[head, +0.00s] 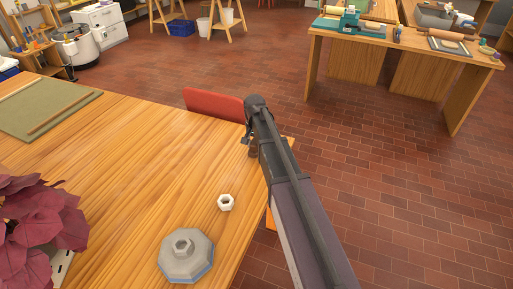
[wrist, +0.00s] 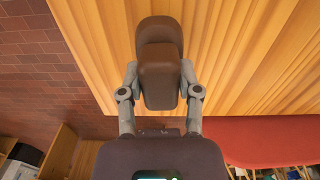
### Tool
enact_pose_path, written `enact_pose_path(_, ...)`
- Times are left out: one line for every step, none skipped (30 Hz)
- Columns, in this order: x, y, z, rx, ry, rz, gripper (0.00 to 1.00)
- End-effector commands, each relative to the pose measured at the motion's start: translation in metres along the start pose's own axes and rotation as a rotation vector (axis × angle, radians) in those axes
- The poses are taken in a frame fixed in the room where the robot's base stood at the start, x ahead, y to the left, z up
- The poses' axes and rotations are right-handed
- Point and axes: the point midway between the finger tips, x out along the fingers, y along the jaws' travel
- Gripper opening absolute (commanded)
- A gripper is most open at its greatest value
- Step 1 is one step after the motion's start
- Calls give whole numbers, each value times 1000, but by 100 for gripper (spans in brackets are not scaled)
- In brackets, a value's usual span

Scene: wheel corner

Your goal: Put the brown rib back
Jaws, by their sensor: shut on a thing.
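The brown rib (wrist: 160,82) shows in the wrist view as a dark brown, rounded block between the fingers of my gripper (wrist: 159,68). My gripper is shut on it, one finger on each side. A second rounded brown part (wrist: 160,32) shows just beyond; I cannot tell whether it belongs to the same piece. In the head view my gripper (head: 250,140) is at the table's right edge, mostly hidden by my own arm. A small bit of brown shows under it there. I cannot tell whether the rib touches the table.
The wooden table (head: 130,150) is largely clear in the middle. A red-leaved plant (head: 40,225) and green board (head: 45,108) are left. A red chair back (head: 213,104) is beyond the edge.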

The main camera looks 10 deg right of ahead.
Motion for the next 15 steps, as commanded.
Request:
enact_pose_path(1,-4,-8,0,0,0,0)
enact_pose_path(2,-5,-12,0,0,0,0)
enact_pose_path(2,-8,-18,0,0,0,0)
enact_pose_path(3,-9,-22,0,0,0,0)
enact_pose_path(10,-7,-18,0,0,0,0)
enact_pose_path(14,-6,-17,0,0,0,0)
enact_pose_path(17,-6,-16,0,0,0,0)
enact_pose_path(20,-6,-16,0,0,0,0)
enact_pose_path(23,-6,-16,0,0,0,0)
enact_pose_path(25,-6,-16,0,0,0,0)
enact_pose_path(27,-6,-16,0,0,0,0)
enact_pose_path(30,-6,-16,0,0,0,0)
enact_pose_path(31,-6,-16,0,0,0,0)
enact_pose_path(32,-6,-16,0,0,0,0)
enact_pose_path(33,-6,-16,0,0,0,0)
